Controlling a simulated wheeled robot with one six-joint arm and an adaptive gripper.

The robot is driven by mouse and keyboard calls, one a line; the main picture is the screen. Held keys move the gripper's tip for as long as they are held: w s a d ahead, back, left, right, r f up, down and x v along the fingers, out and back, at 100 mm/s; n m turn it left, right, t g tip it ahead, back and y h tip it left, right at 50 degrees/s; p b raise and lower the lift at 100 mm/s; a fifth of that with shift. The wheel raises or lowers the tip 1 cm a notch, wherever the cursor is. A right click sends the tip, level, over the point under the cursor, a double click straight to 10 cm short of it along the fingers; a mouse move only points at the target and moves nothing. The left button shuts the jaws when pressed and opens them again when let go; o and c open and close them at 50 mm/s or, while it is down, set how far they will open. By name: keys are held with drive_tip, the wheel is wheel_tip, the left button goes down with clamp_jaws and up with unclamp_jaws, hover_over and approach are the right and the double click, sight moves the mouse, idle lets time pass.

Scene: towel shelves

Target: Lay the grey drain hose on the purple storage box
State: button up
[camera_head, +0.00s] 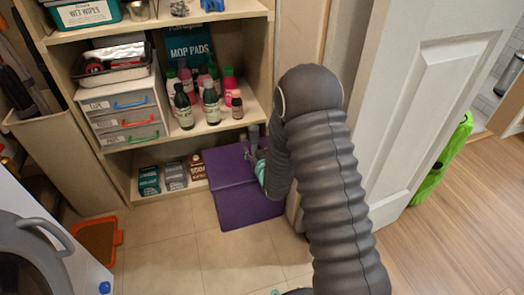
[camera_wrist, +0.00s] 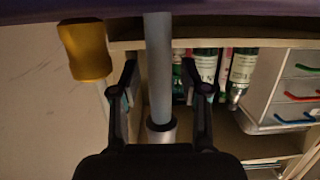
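The purple storage box (camera_head: 245,207) stands on the floor in front of the low shelf in the head view. A purple band (camera_wrist: 220,8), apparently the box, crosses the top of the wrist view. A smooth grey tube (camera_wrist: 158,65), apparently the drain hose, runs between the fingers in the wrist view, with a silver collar (camera_wrist: 161,132) at its lower end. A grey piece also shows beside my gripper (camera_head: 255,155) above the box. In the wrist view my gripper (camera_wrist: 159,88) is open, with a narrow gap on each side of the tube. My arm hides the box's right side.
The shelf (camera_head: 145,153) holds bottles (camera_head: 211,102), a drawer unit (camera_head: 127,113) and small boxes (camera_head: 174,177). A white door (camera_head: 425,100) stands right. A yellow-handled item (camera_wrist: 86,50) is beside the tube.

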drive_tip(key=shift+r, duration=0.2)
drive_tip(key=v, duration=1.2)
drive_tip(key=s+d+r+m+g+h, duration=0.15)
drive_tip(key=s+d+r, duration=0.25)
drive_tip(key=r, duration=0.4)
drive_tip(key=s+d+r+g+h, duration=0.2)
drive_tip(key=s+d+r+g, duration=0.15)
drive_tip(key=r, duration=0.55)
drive_tip(key=s+d+r+m+g, duration=0.1)
drive_tip(key=s+d+r+g, duration=0.1)
drive_tip(key=s, duration=0.8)
drive_tip(key=s+d+r+m+g+h, duration=0.1)
drive_tip(key=s+d+r, duration=0.2)
drive_tip(key=s, duration=0.7)
drive_tip(key=shift+s+d+r+g, duration=0.15)
drive_tip(key=shift+s+d+g, duration=0.1)
drive_tip(key=shift+d+g, duration=0.2)
